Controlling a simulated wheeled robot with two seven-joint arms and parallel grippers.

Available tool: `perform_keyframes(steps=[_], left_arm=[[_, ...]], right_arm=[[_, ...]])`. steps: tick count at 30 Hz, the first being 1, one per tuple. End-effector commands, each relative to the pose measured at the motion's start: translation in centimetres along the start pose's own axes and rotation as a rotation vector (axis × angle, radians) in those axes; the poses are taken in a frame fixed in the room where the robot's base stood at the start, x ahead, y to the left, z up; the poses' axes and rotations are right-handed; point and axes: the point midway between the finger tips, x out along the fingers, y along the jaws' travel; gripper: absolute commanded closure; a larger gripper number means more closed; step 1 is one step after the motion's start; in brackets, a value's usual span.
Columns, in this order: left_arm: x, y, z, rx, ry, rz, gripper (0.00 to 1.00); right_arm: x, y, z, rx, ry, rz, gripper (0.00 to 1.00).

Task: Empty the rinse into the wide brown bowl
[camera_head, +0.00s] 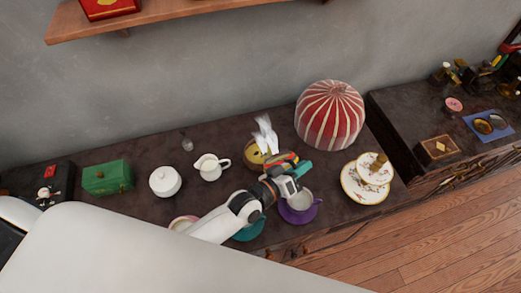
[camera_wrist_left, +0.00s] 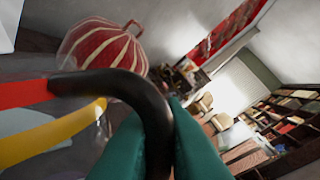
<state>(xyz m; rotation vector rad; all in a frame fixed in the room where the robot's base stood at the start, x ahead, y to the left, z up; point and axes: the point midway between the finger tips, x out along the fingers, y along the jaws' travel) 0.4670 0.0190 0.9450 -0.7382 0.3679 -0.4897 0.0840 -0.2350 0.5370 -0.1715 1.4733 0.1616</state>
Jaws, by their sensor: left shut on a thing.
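My left gripper (camera_head: 299,172) is shut on the black handle (camera_wrist_left: 152,104) of a colorful vessel, probably a teapot. In the head view the held vessel (camera_head: 281,159) shows as orange, red and dark bands above the counter. A rounded yellow-brown bowl-like thing (camera_head: 252,156) is just left of it, partly covered; I cannot tell whether they touch. White wisps rise above this spot. Whether liquid is flowing cannot be seen. My right gripper is not in view.
A cup on a purple saucer (camera_head: 298,214) and a teal saucer (camera_head: 248,232) lie close below the gripper. A white jug (camera_head: 210,168) and white lidded pot (camera_head: 165,181) stand left. A red striped cosy (camera_head: 330,114) and tiered plates (camera_head: 361,193) stand right.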

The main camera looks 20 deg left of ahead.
Motion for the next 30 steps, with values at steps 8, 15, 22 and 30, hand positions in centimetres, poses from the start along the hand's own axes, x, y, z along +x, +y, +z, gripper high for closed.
perform_keyframes(steps=[8,15,22,30], left_arm=[[0.0,-0.2,0.5,-0.016,0.001,-0.002,1.0],[0.0,-0.2,0.8,-0.029,0.003,-0.002,1.0],[0.0,-0.2,1.1,-0.044,0.006,-0.003,1.0],[0.0,-0.3,1.5,-0.065,0.01,-0.003,1.0]], right_arm=[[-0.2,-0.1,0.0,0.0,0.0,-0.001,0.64],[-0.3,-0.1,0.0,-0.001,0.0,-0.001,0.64],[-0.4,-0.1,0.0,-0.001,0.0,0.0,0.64],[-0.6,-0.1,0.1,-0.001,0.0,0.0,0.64]])
